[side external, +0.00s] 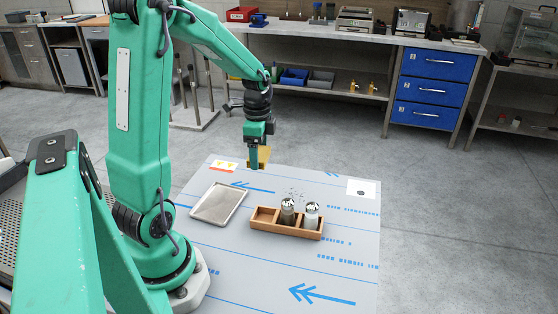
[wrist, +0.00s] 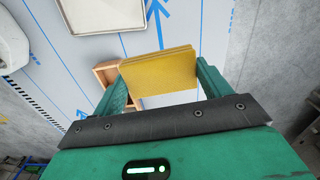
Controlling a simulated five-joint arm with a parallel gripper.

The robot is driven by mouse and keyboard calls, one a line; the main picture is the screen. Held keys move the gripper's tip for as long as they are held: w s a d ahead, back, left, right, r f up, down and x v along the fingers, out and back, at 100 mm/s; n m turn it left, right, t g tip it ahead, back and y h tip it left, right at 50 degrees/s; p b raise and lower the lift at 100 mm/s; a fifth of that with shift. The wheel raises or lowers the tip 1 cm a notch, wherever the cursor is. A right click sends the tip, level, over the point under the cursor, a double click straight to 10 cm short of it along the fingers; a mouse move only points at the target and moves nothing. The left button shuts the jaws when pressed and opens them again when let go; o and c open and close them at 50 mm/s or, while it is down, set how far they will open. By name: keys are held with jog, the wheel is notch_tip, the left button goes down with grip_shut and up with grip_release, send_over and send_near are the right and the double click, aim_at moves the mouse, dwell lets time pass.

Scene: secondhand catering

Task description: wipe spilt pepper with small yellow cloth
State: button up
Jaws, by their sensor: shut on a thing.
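My gripper (side external: 256,158) is shut on the small yellow cloth (side external: 265,155), held above the far edge of the printed sheet. In the wrist view the folded cloth (wrist: 157,76) spans the space between the two fingers of my gripper (wrist: 162,68). Small dark specks (side external: 294,192), perhaps the spilt pepper, lie on the sheet just behind a wooden caddy (side external: 264,224). A dark-filled shaker (side external: 287,213) and a white-filled shaker (side external: 311,216) stand upright in the caddy. In the wrist view the cloth and a finger partly hide the caddy (wrist: 105,70).
A shallow metal tray (side external: 219,203) lies left of the caddy. A card with orange marks (side external: 223,165) and a white card with a dark dot (side external: 362,188) lie on the sheet (side external: 345,255). The sheet's front right is clear. A workbench with blue drawers (side external: 430,90) stands behind.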

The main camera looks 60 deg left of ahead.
jog(key=shift+w+d+f, duration=0.1)
jog(key=shift+w+d, duration=0.2)
jog(key=shift+w, duration=0.25)
jog(key=w+d+f, duration=0.1)
jog(key=w+d, duration=0.2)
jog(key=w+d+f, duration=0.1)
jog(key=w+d, duration=0.2)
jog(key=w, duration=0.1)
jog(key=w+d+f, duration=0.1)
jog(key=w+d, duration=0.3)
jog(key=shift+w, duration=0.15)
